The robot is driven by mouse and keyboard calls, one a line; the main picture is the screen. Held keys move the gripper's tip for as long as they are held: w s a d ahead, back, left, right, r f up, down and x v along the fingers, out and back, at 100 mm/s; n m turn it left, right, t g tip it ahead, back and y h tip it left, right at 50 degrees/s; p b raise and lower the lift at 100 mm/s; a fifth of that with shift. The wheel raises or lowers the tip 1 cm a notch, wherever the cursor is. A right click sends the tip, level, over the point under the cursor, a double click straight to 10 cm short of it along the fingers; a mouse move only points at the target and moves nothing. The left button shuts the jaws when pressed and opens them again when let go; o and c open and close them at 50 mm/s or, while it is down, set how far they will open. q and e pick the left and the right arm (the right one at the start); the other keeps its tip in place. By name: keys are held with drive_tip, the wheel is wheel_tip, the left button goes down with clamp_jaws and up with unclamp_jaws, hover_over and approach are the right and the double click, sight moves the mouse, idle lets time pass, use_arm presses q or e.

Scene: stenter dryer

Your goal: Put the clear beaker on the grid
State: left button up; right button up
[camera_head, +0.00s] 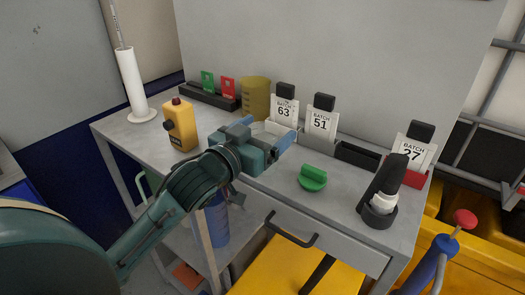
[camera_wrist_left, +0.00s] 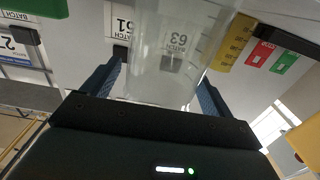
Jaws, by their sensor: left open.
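The clear beaker (camera_wrist_left: 172,50) stands large in the left wrist view, see-through with graduation marks; a batch 63 card shows through it. My left gripper (camera_head: 264,133) is over the grey bench top, its jaws open. In the left wrist view its blue fingers (camera_wrist_left: 158,88) are on either side of the beaker; I cannot tell whether they touch it. In the head view I cannot make out the beaker clearly near the gripper. I cannot identify the grid in either view. My right gripper is not in view.
The bench (camera_head: 270,192) also holds a yellow beaker (camera_head: 256,98), a yellow device (camera_head: 180,125), batch card holders (camera_head: 320,125), a green knob-like object (camera_head: 313,178) and a black-handled tool (camera_head: 382,188). A white roll (camera_head: 131,85) stands at the back left. The bench's front middle is fairly clear.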

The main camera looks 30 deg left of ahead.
use_arm(q)
drive_tip(key=shift+w+d, duration=0.1)
drive_tip(key=shift+w, duration=0.55)
drive_tip(key=shift+c, duration=0.6)
